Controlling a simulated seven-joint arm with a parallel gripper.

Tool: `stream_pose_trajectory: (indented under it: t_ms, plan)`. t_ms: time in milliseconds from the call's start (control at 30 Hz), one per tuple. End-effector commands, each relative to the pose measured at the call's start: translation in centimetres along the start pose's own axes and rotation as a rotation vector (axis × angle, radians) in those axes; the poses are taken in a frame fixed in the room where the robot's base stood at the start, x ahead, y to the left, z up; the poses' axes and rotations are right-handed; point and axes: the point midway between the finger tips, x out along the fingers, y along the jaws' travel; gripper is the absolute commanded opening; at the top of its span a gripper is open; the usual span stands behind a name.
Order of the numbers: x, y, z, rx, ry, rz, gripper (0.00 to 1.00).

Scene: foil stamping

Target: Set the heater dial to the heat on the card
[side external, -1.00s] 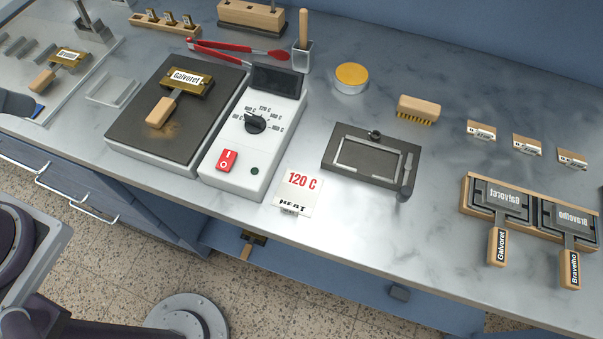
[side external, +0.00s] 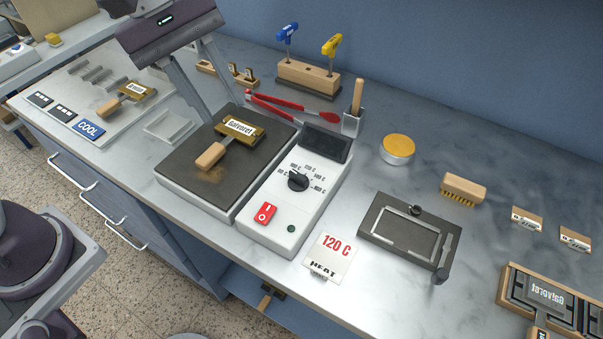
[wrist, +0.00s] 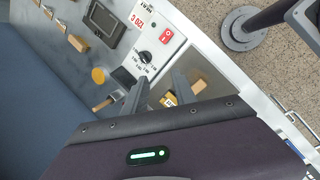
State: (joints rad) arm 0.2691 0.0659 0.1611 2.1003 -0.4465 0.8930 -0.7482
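The heater dial (side external: 298,182) is a black knob on the white heater control box (side external: 275,218). Its pointer is turned to the upper left among small printed temperatures, which I cannot read surely. The heat card (side external: 331,256) stands in front of the box and reads "120 C" in red above "HEAT". My gripper (side external: 220,106) is open and empty above the back of the dark hot plate (side external: 180,181), left of the dial. In the wrist view the dial (wrist: 144,57) lies beyond my fingers, apart from them.
A brass "Galvoret" stamp (side external: 240,131) with a wooden handle lies on the hot plate. The box has a red switch (side external: 264,213) and a dark display (side external: 326,143). Red tongs (side external: 290,109) lie behind. A black framed fixture (side external: 405,232) stands to the right.

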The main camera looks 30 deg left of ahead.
Motion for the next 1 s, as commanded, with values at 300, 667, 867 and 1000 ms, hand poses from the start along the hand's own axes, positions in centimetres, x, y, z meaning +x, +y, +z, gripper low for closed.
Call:
stream_pose_trajectory:
  t_ms: [300,667,867,1000]
  plan:
    - [10.6,5.6,-1.1,-0.513,-0.103,-0.128,0.33]
    - [16.6,5.0,-0.3,-0.52,-0.103,-0.129,0.33]
    - [17.4,4.9,-0.2,-0.518,-0.102,-0.127,0.33]
    - [17.3,5.0,-0.2,-0.517,-0.102,-0.127,0.31]
